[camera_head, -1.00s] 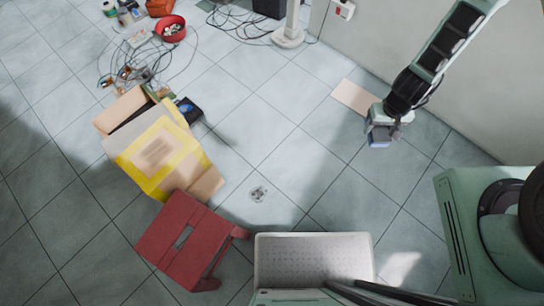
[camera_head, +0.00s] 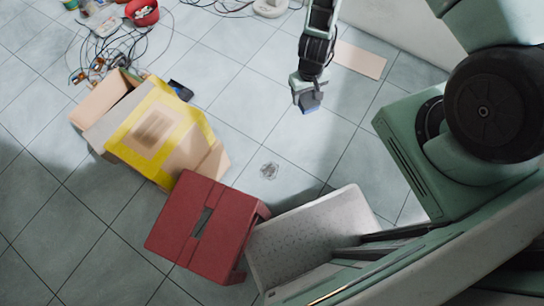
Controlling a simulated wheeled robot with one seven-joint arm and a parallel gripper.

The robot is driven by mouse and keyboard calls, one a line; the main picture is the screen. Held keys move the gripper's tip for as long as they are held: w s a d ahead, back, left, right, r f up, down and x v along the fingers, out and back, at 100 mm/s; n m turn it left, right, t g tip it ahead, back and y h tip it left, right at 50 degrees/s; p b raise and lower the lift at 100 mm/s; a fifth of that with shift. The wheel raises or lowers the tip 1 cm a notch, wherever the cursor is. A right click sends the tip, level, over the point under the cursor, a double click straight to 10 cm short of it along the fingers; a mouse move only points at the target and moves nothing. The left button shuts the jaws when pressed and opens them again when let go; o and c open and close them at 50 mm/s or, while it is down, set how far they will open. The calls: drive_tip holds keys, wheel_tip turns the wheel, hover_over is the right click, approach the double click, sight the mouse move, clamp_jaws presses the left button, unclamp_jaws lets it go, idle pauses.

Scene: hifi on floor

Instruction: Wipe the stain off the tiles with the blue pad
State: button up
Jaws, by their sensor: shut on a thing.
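The stain (camera_head: 269,170) is a small grey smudge on the pale tiles, near the middle of the view, just above the red stool. My gripper (camera_head: 307,100) is shut on the blue pad (camera_head: 311,106) and holds it up and to the right of the stain. The pad is apart from the stain and seems to be above the floor. The fingertips are small in this view and partly hidden by the gripper body.
A red stool (camera_head: 185,225) stands below the stain, beside a grey perforated panel (camera_head: 285,255). A cardboard box with yellow tape (camera_head: 185,110) lies at left. Cables (camera_head: 120,45) and a red bowl (camera_head: 143,18) are at upper left. A flat beige sheet (camera_head: 360,60) lies near the wall.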

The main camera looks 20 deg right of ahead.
drive_tip(key=b, duration=4.5)
approach(273, 162)
wheel_tip(273, 162, down, 4)
drive_tip(key=b, duration=0.6)
drive_tip(key=shift+w+f, duration=0.15)
drive_tip(key=shift+f, duration=0.1)
drive_tip(key=shift+f+b, duration=0.45)
drive_tip(key=shift+f, duration=0.5)
